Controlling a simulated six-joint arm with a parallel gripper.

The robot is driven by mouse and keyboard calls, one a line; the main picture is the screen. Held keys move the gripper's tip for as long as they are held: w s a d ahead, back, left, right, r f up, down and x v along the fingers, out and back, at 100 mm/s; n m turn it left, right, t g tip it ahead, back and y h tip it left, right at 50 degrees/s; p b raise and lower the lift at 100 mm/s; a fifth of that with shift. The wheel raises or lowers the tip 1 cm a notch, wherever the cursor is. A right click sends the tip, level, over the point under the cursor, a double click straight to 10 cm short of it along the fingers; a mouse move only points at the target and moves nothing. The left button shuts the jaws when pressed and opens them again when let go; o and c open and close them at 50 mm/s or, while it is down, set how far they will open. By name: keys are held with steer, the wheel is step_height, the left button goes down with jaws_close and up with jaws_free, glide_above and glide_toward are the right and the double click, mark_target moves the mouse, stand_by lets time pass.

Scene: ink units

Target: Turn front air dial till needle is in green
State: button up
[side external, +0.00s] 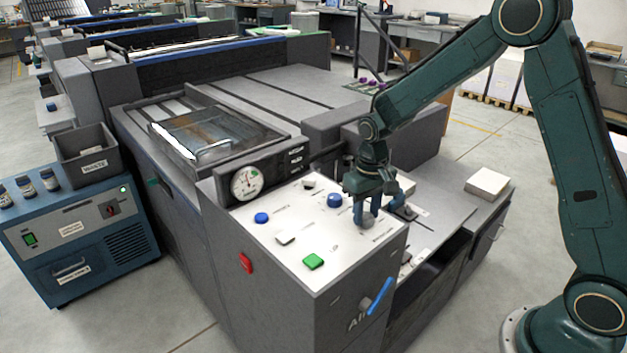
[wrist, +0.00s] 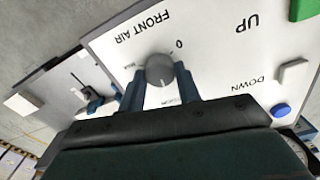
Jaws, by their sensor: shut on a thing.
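The front air dial (wrist: 159,70) is a round grey knob on the white control panel, below the upside-down words FRONT AIR in the wrist view. It also shows in the side view (side external: 366,221), partly covered by my fingers. My gripper (side external: 369,207) points down over the panel and is shut on the dial; in the wrist view its two blue fingers (wrist: 160,87) lie on either side of the knob. The round gauge (side external: 246,182) has a white face with a small green part at upper right. The needle is too small to read surely against the green.
A blue lever (side external: 379,296) and a red switch (side external: 246,263) are on the cabinet sides. A paper stack (side external: 487,184) lies to the right.

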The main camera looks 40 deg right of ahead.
mark_target(366, 215)
steer(key=m, duration=0.3)
steer(key=shift+m, duration=0.3)
steer(key=shift+s, duration=0.1)
stand_by(0.3)
steer(key=o, duration=1)
steer(key=shift+r, duration=6.9)
